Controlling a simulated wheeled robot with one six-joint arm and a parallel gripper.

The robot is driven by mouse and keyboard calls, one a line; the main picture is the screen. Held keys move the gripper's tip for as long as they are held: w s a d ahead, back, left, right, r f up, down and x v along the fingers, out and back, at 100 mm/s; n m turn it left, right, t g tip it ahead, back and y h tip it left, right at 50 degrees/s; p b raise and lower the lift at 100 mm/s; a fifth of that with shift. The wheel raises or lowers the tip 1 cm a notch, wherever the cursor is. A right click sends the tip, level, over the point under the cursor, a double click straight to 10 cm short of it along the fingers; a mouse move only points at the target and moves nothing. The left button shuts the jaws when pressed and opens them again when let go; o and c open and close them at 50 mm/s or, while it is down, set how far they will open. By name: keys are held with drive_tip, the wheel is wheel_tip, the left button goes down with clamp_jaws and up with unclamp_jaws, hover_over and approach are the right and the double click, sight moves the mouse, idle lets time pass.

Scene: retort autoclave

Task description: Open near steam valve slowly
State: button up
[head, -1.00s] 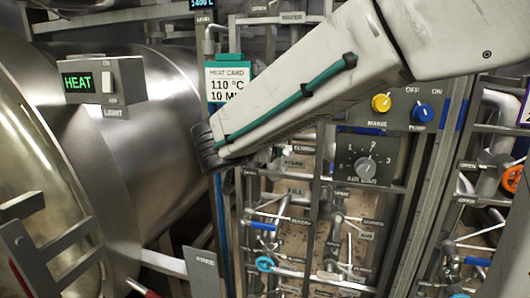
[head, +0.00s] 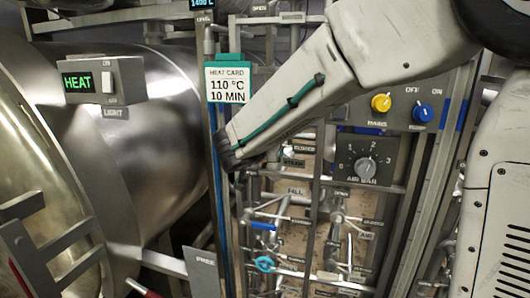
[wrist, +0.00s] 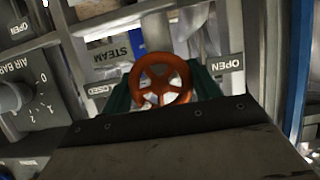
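A red-orange handwheel (wrist: 160,82) with spokes shows in the wrist view, below a label reading STEAM (wrist: 112,52). Labels reading OPEN (wrist: 226,65) and CLOSED (wrist: 103,89) stand to its right and left. My gripper (wrist: 162,95) has its green fingers apart, one at each side of the wheel; I see no clear contact with the rim. In the head view my gripper (head: 229,152) is in front of the pipe panel, just below the heat card. Its fingertips and the red wheel are hidden there behind the arm's end.
A heat card (head: 227,84) reads 110 °C, 10 MIN. The steel vessel (head: 150,140) stands left, with a HEAT box (head: 103,80). An AIR BAR dial (head: 365,168) and yellow and blue knobs are right. Pipes and a blue handwheel (head: 265,264) lie below.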

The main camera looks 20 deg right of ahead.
idle(0.4)
drive_tip(key=n+g+h, duration=0.1)
drive_tip(key=n+h, duration=0.1)
drive_tip(key=n, duration=0.2)
drive_tip(key=shift+h, duration=0.3)
drive_tip(key=n+h, duration=0.1)
drive_tip(key=n, duration=0.1)
drive_tip(key=n+g+h, duration=0.1)
drive_tip(key=n+h, duration=0.1)
drive_tip(key=n, duration=0.1)
drive_tip(key=shift+n, duration=0.3)
drive_tip(key=n+h, duration=0.1)
drive_tip(key=n, duration=0.2)
drive_tip(key=n+t+h, duration=0.1)
drive_tip(key=n, duration=0.1)
drive_tip(key=shift+n, duration=0.4)
drive_tip(key=n+t+h, duration=0.1)
drive_tip(key=n, duration=0.2)
drive_tip(key=shift+n, duration=0.3)
drive_tip(key=shift+n+t, duration=1)
drive_tip(key=shift+n, duration=1.1)
drive_tip(key=shift+r, duration=0.1)
drive_tip(key=o, duration=1)
